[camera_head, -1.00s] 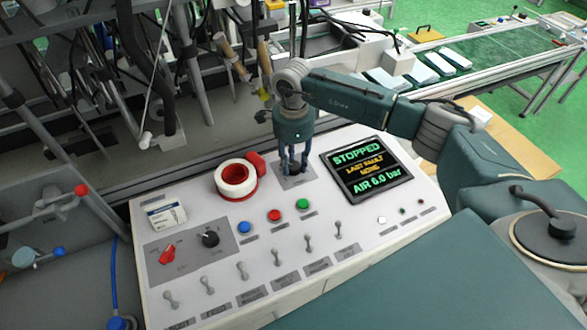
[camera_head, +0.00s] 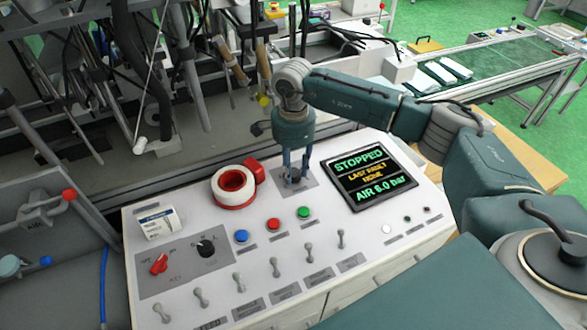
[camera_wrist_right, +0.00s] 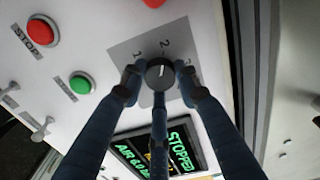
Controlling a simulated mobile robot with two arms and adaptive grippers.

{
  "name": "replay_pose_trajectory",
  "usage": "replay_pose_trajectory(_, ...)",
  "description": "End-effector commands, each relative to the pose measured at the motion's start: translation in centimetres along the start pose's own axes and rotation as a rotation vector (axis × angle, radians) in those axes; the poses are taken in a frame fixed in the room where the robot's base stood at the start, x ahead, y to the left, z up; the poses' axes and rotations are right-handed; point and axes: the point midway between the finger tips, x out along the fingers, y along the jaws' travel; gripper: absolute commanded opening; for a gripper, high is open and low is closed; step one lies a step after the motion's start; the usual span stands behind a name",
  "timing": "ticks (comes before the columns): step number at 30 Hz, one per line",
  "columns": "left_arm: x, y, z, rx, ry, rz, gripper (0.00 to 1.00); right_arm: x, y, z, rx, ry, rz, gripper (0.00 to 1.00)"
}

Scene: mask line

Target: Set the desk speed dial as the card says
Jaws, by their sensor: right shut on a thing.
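The speed dial (camera_wrist_right: 158,76) is a round dark knob on a grey plate with marks 1, 2 and 3 in the right wrist view. Its white pointer line lies toward the 2. My right gripper (camera_head: 296,176) is shut on the dial, with its fingers around the knob; they also show in the right wrist view (camera_wrist_right: 160,80). In the head view the fingers partly hide the knob. A small white card (camera_head: 157,226) with a blue stripe stands at the desk's left; its print is too small to read. My left gripper is not in view.
The screen (camera_head: 368,178), just right of my gripper, reads STOPPED, AIR 6.0 bar.

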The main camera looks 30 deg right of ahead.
Motion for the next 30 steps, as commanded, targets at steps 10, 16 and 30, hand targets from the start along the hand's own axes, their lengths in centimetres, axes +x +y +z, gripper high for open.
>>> replay_pose_trajectory(10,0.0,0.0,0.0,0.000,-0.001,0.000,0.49,-0.2,-0.1,-0.1,0.003,0.001,-0.005,0.50)
replay_pose_trajectory(16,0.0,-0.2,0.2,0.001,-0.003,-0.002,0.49,-0.1,-0.1,0.0,0.002,0.000,-0.003,0.50)
replay_pose_trajectory(30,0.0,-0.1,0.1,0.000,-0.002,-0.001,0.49,-7.5,-0.2,-0.1,0.002,0.000,-0.008,0.50)
